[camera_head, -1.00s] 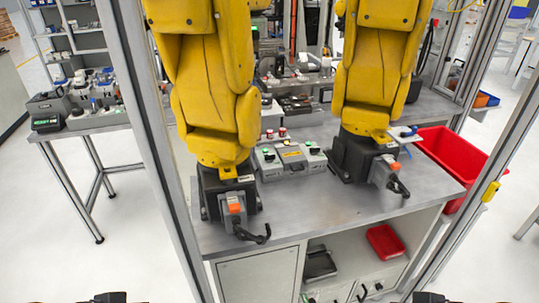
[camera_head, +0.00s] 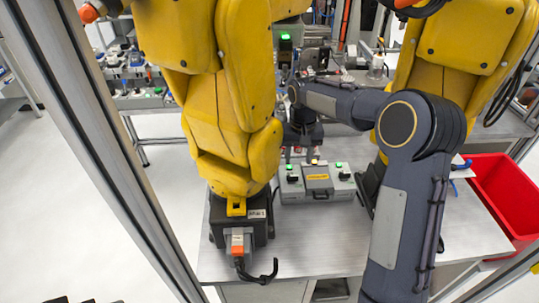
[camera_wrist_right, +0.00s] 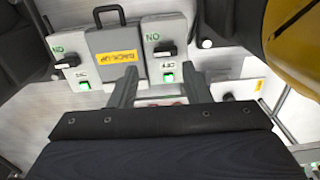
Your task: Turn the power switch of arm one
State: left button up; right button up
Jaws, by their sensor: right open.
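Two yellow robot arms, a left one (camera_head: 215,90) and a right one (camera_head: 465,50), stand on the bench. Between them sits a grey control box (camera_head: 318,183) with a green light at each end. In the right wrist view, one black rotary switch (camera_wrist_right: 68,62) is on the left panel and another (camera_wrist_right: 163,50) on the right panel, each near a lit green light. I cannot tell which serves arm one. My right gripper (camera_head: 299,155) points down just behind the box. Its two fingers (camera_wrist_right: 158,92) are apart with nothing between them. My left gripper is not visible.
A grey case with a handle and yellow label (camera_wrist_right: 112,45) sits between the switch panels. A red bin (camera_head: 500,195) is at the right. Metal frame posts (camera_head: 100,130) stand at left and right.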

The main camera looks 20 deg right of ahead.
aim_at(293, 176)
jog(key=shift+w+a+f, duration=0.25)
jog(key=shift+w+a, duration=0.05)
jog(key=shift+w, duration=0.3)
jog(key=shift+w+a+f, duration=0.1)
jog(key=shift+f, duration=0.2)
jog(key=shift+f+p, duration=0.75)
jog(key=shift+f, duration=2.85)
jog(key=c, duration=0.7)
